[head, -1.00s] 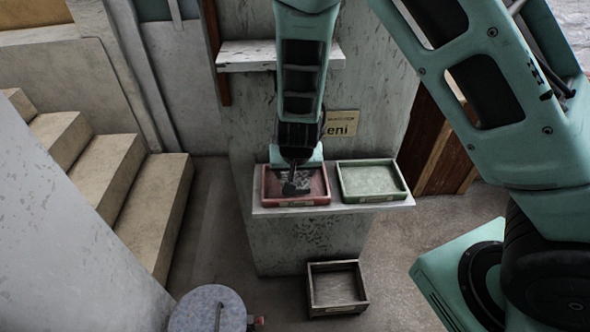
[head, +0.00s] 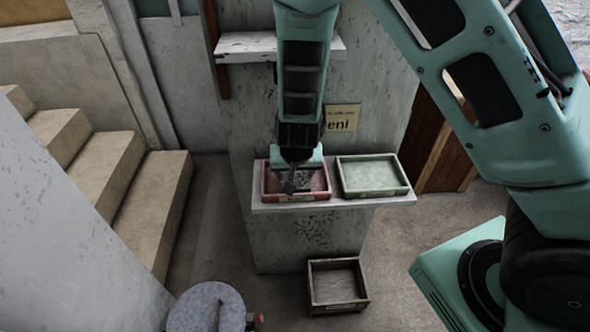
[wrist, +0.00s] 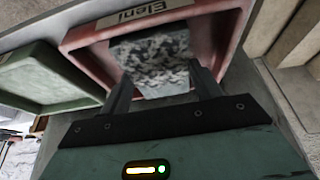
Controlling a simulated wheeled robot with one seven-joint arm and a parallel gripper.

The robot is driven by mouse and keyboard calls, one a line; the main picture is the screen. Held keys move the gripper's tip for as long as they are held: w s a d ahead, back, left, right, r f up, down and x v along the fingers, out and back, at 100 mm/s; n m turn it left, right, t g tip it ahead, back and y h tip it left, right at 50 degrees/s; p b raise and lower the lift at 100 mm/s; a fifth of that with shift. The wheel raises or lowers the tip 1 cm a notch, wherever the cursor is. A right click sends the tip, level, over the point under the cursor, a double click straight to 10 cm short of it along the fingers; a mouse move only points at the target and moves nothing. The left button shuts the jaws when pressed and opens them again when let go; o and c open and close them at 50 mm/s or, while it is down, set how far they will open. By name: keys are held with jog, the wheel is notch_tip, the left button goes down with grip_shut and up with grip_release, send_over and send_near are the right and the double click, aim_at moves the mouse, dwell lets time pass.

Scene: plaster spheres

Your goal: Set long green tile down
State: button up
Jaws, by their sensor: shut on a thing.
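My gripper (head: 290,188) points down over the red tray (head: 312,196) on the shelf in the head view. In the wrist view, my gripper (wrist: 163,85) is shut on a flat, speckled grey-and-white tile (wrist: 155,50). The tile looks grey rather than clearly green. It lies within the outline of the red tray (wrist: 88,62). I cannot tell whether it touches the tray floor. In the head view the tile is hard to make out behind the dark fingers.
A green tray (head: 372,178) stands to the right on the same shelf (head: 270,208); it looks empty. A wooden crate (head: 337,305) sits on the floor below. A round grey-topped stand (head: 205,308) is at the front. Stairs (head: 150,205) rise at left; a small wall shelf (head: 255,48) is above.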

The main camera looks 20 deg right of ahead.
jog(key=shift+f+b, duration=0.35)
jog(key=shift+f, duration=0.15)
jog(key=o, duration=1.4)
jog(key=shift+c, duration=0.2)
jog(key=shift+r, duration=0.15)
jog(key=shift+r+p, duration=1.95)
jog(key=shift+p, duration=0.3)
